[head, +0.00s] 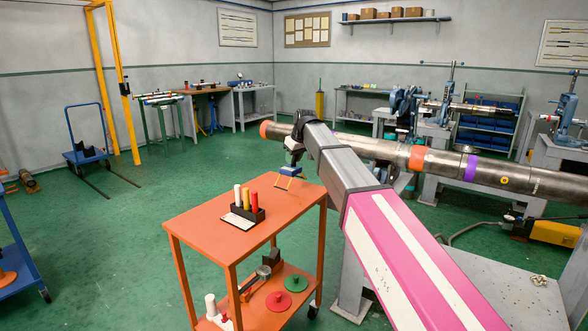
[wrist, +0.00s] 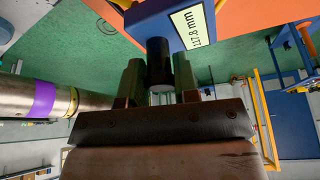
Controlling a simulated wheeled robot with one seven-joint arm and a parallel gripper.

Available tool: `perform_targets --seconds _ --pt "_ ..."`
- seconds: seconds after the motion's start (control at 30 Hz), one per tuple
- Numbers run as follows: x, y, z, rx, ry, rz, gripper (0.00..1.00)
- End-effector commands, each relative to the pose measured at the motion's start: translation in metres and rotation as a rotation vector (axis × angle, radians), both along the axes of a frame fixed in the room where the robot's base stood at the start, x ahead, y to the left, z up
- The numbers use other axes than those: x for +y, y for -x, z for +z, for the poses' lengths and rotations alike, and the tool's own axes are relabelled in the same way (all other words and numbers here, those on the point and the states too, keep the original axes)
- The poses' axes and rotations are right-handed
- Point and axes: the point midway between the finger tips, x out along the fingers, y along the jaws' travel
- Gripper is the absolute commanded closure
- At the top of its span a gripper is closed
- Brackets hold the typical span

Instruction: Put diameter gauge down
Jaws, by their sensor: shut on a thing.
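The diameter gauge (head: 290,171) is a small blue body with yellow legs, seen in the head view at the far right part of the orange cart's top (head: 190,222). My gripper (head: 294,156) is above the gauge. In the wrist view my gripper (wrist: 160,84) is shut on the gauge's dark round stem. The gauge's lower side is hidden in the wrist view. I cannot tell whether its legs touch the cart top.
A black holder (head: 244,214) with white, red and yellow cylinders stands on the cart top, left of the gauge. The lower shelf holds red and green discs (head: 278,300) and other parts. A long steel pipe (head: 450,163) with coloured bands runs behind my arm. Green floor lies open left.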

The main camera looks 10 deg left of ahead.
Motion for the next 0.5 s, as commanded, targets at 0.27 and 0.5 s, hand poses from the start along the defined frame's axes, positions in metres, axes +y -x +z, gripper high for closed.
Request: perform_targets --seconds 0.27,0.5 --pt "-0.001 -0.007 -0.013 -0.002 -0.001 0.001 1.00" --pt "-0.001 -0.006 -0.042 -0.001 -0.002 0.000 1.00"
